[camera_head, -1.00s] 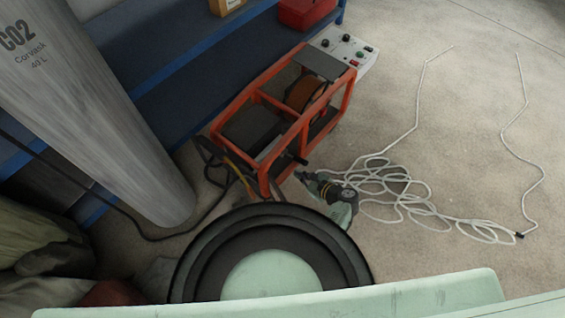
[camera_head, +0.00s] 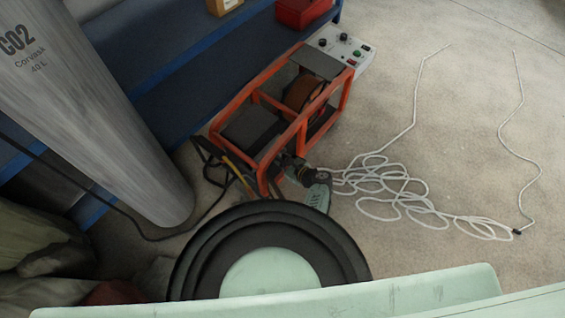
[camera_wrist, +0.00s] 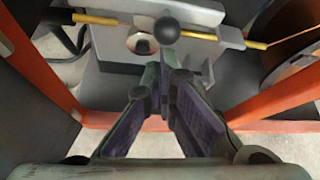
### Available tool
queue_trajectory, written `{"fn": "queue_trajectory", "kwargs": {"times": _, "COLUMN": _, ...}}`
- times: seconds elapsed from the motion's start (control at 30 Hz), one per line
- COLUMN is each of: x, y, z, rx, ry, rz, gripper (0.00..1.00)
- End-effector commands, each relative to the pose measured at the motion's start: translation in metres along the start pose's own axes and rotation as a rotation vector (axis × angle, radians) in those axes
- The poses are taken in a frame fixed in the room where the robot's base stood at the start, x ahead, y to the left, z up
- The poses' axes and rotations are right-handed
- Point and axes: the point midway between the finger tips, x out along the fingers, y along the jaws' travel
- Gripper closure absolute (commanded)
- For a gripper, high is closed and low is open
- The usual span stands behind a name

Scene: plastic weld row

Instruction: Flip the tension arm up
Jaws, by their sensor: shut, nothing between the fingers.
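In the wrist view, a wire feed mechanism with a grey metal body (camera_wrist: 110,75) sits inside the orange frame. A black ball knob (camera_wrist: 165,27), likely the end of the tension arm, shows in front of it, beside a short grey bar; whether the arm is down or up is hard to tell. A round roller (camera_wrist: 142,43) is just left of the knob. My gripper (camera_wrist: 165,65) is shut and empty, its fingertips just below the knob in the picture; contact cannot be told. In the head view my gripper (camera_head: 286,162) reaches the frame's near side, and the mechanism is too small to make out.
The orange frame (camera_head: 348,92) carries a copper-brown wire spool (camera_head: 303,92) and a control box (camera_head: 340,48). Its bars lie close on both sides in the wrist view. A grey gas cylinder (camera_head: 110,130) and blue shelf (camera_head: 190,85) stand left. White cable (camera_head: 390,185) lies right.

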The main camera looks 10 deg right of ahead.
Motion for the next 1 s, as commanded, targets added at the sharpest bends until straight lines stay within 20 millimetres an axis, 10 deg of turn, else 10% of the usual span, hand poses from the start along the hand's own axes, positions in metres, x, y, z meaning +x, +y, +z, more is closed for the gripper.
{"fn": "queue_trajectory", "kwargs": {"times": 1.0, "x": -0.0039, "y": -0.0028, "z": 0.0074, "rx": -0.1, "ry": -0.001, "rz": -0.055, "gripper": 1.0}}
